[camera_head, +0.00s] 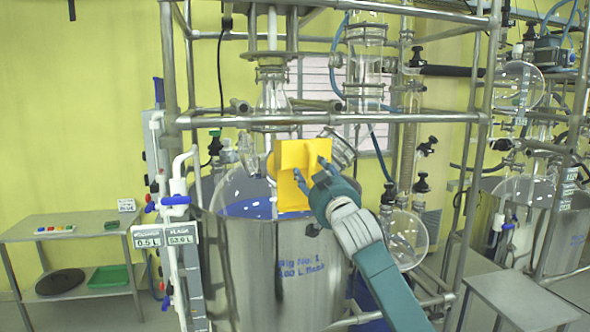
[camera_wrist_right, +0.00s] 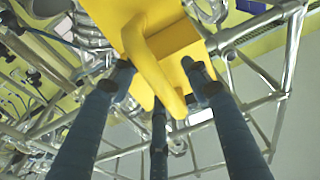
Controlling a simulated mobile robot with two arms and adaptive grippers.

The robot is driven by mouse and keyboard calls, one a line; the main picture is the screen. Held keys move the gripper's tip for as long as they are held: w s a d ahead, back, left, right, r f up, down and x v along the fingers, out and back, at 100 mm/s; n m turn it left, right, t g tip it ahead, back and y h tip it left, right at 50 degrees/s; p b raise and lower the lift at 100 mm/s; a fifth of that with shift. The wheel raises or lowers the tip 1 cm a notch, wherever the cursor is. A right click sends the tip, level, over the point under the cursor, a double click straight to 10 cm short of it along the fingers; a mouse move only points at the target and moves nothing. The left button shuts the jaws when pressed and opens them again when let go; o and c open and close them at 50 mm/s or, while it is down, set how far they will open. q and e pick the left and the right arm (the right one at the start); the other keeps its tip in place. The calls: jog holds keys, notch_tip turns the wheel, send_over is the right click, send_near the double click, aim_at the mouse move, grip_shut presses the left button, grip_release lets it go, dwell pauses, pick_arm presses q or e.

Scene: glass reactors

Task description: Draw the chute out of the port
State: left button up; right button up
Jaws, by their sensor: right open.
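The yellow chute (camera_head: 293,190) stands upright in front of the glass reactor, over the rim of the steel jacket (camera_head: 262,265). Its handle shows large in the right wrist view (camera_wrist_right: 155,65). The port and the chute's far end are hidden behind the yellow plate, so I cannot tell how deep it sits. My right gripper (camera_head: 311,171) is open at the chute's right side. In the right wrist view its fingers (camera_wrist_right: 157,78) are spread on either side of the handle, with no clear grip on it. My left gripper is out of view.
A round glass flask (camera_head: 406,238) hangs just right of my right forearm. A low table (camera_head: 75,226) with small coloured items stands at the left. A second rig is at the right.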

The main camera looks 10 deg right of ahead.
aim_at(316, 161)
grip_shut()
jog(key=shift+r, duration=0.15)
jog(key=shift+w+d+r+g+p, duration=0.2)
jog(key=shift+r+p, duration=0.25)
jog(key=shift+r, duration=0.2)
jog(key=shift+w+d+r+g+p, duration=0.1)
jog(key=shift+d+r+g+p, duration=0.1)
jog(key=shift+r+p, duration=0.35)
dwell(0.5)
jog(key=shift+s+r, duration=0.25)
dwell(0.4)
jog(key=shift+s+r, duration=1.75)
jog(key=shift+s, duration=0.25)
jog(key=shift+s+r, duration=0.1)
jog(key=shift+s, duration=0.05)
